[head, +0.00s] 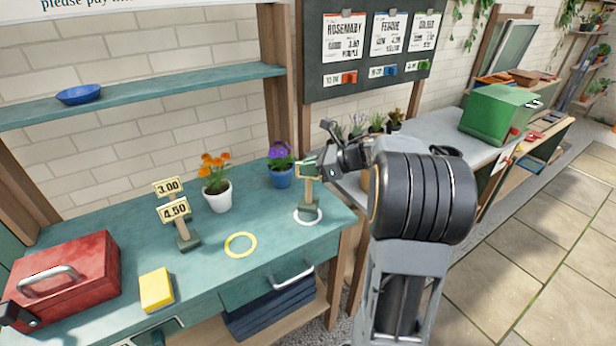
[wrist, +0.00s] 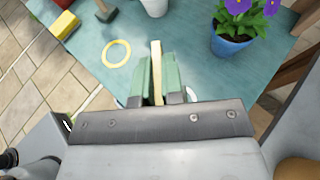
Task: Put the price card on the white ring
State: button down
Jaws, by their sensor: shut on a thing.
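My gripper (head: 312,168) is shut on a price card (head: 308,188), a pale sign on a wooden post with a dark green base. The card stands upright at the right end of the teal table, and its base appears within the white ring (head: 296,216). I cannot tell whether the base touches the table. In the wrist view the card's thin edge (wrist: 156,62) shows between my gripper's green pads (wrist: 157,78). My gripper hides most of the white ring there. A yellow ring (head: 240,245) lies empty to the left; it also shows in the wrist view (wrist: 116,54).
Price cards reading 3.00 (head: 166,187) and 4.50 (head: 174,210) stand further left. A white pot (head: 218,198) of orange flowers and a blue pot (head: 281,178) of purple flowers stand behind. A yellow block (head: 156,289) and red toolbox (head: 65,278) are at left.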

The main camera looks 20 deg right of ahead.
aim_at(308, 178)
jog(key=shift+w+f, duration=0.3)
jog(key=f, duration=0.2)
jog(key=shift+w+d+f, duration=0.1)
jog(key=shift+w+f, duration=0.15)
jog(key=shift+f, duration=0.15)
jog(key=shift+f+p, duration=0.3)
jog(key=shift+f, duration=0.1)
jog(key=shift+f+b, duration=0.25)
jog(key=shift+b, duration=0.1)
jog(key=c, duration=1.2)
grip_release()
jog(key=shift+r, duration=0.1)
jog(key=shift+c, duration=0.2)
jog(key=shift+r, duration=0.1)
